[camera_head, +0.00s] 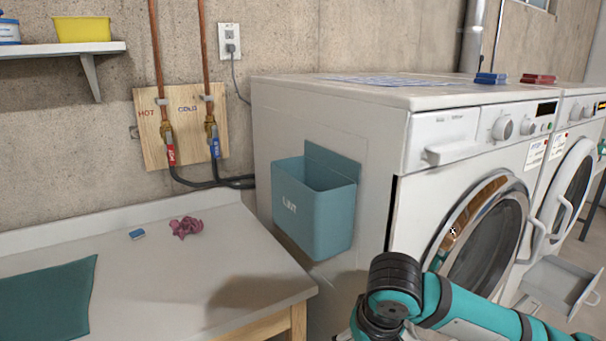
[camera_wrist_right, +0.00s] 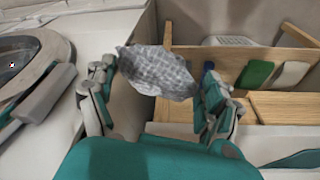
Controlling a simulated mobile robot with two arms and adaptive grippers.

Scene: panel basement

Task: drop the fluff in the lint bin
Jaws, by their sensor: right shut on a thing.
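The lint bin (camera_head: 313,213) is a teal open-topped box marked LINT, fixed to the side of the white washer. My right gripper (camera_wrist_right: 158,88) shows in the right wrist view, its fingers shut on the fluff (camera_wrist_right: 160,70), a grey, crumpled lump with a fine grid pattern. In the head view my right arm comes in at the bottom right, in front of the washer; its gripper and the fluff are not visible there. The bin cannot be made out in the wrist view. My left gripper is in neither view.
A worktable (camera_head: 150,275) left of the bin carries a pink crumpled cloth (camera_head: 186,227), a small blue block (camera_head: 137,234) and a teal cloth (camera_head: 50,300). A low drawer (camera_head: 562,287) stands open at the right. Pipes with valves run up the wall behind.

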